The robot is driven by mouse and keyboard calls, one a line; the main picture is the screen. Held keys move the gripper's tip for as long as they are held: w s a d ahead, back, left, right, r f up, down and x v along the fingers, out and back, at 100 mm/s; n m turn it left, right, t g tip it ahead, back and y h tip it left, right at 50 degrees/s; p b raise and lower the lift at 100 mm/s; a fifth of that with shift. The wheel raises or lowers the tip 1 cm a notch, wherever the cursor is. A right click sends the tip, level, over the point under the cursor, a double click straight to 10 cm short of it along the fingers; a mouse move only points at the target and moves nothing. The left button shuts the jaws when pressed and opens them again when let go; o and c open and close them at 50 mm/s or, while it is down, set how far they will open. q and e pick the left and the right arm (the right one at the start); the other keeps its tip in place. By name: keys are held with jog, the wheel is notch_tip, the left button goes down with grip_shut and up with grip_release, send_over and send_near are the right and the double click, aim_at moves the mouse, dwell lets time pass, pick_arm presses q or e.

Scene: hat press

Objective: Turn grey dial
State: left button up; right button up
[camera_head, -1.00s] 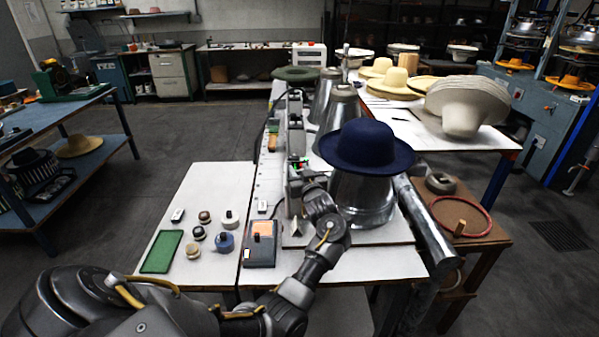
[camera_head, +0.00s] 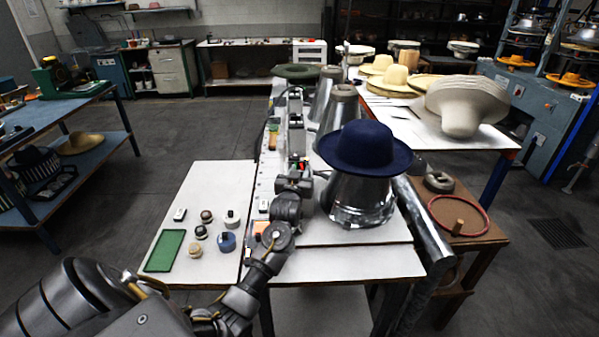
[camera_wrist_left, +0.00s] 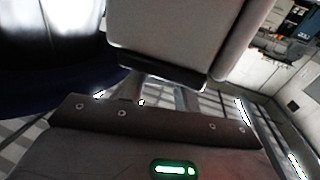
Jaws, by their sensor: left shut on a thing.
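My left gripper (camera_head: 296,174) is at the grey upright press unit (camera_head: 297,135), left of the metal cone (camera_head: 358,203) that bears a navy hat (camera_head: 366,147). In the left wrist view the gripper (camera_wrist_left: 165,96) reaches beneath a grey boxy part (camera_wrist_left: 180,40), and its fingertips are mostly hidden. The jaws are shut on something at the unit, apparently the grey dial. The dial itself is hidden, so its angle cannot be told. My right gripper is out of view.
On the white table's left part are a green tray (camera_head: 165,251) and several small knobs (camera_head: 227,242). A box with an orange face (camera_head: 260,229) is partly behind my arm. A red ring (camera_head: 460,215) lies on the brown side table.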

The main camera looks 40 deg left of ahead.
pick_arm(q)
jog(key=shift+h, duration=0.3)
jog(key=o, duration=1)
jog(key=b+v, duration=0.2)
jog(key=v, duration=0.9)
jog(key=shift+f, duration=0.15)
